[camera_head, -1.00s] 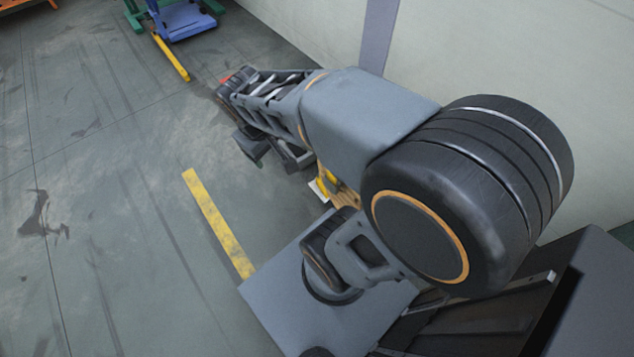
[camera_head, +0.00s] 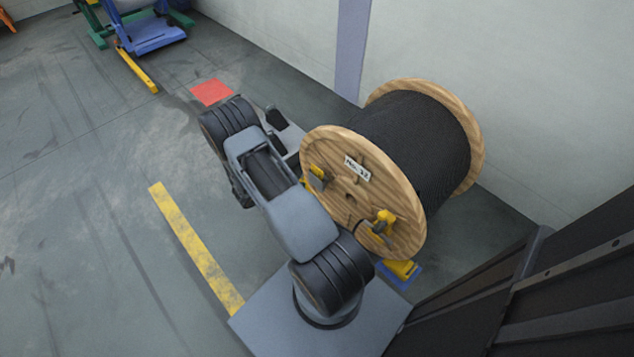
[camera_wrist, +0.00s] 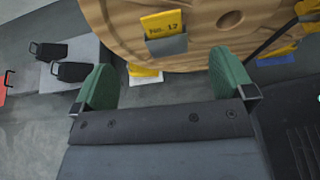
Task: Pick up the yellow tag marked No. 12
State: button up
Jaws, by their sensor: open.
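In the wrist view, the yellow tag marked No. 12 (camera_wrist: 162,21) stands in a grey holder (camera_wrist: 167,45) on the wooden flange of a cable drum. My gripper (camera_wrist: 162,75) is open and empty, its two green fingers apart below the tag in the picture. The tag lies beyond the fingers, not between them. In the head view, the drum's wooden flange (camera_head: 345,215) faces my arm, and a small yellow tag in a holder (camera_head: 318,178) shows near its left edge. I cannot see my gripper's fingers there.
Other yellow pieces show on the flange (camera_head: 385,220) and near the floor (camera_head: 403,268). A white label (camera_head: 357,168) is on the flange. Black cable (camera_head: 410,140) fills the drum. A wall stands behind it. Open floor lies left, with a red patch (camera_head: 212,92).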

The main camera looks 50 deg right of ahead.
jog(key=b, duration=0.2)
send_near(317, 170)
jog(key=x, duration=0.4)
jog(key=shift+b+x, duration=0.65)
jog(key=shift+x, duration=2.55)
jog(key=shift+w, duration=0.1)
jog(key=shift+a, duration=0.1)
jog(key=shift+c, duration=0.4)
jog(key=c, duration=0.9)
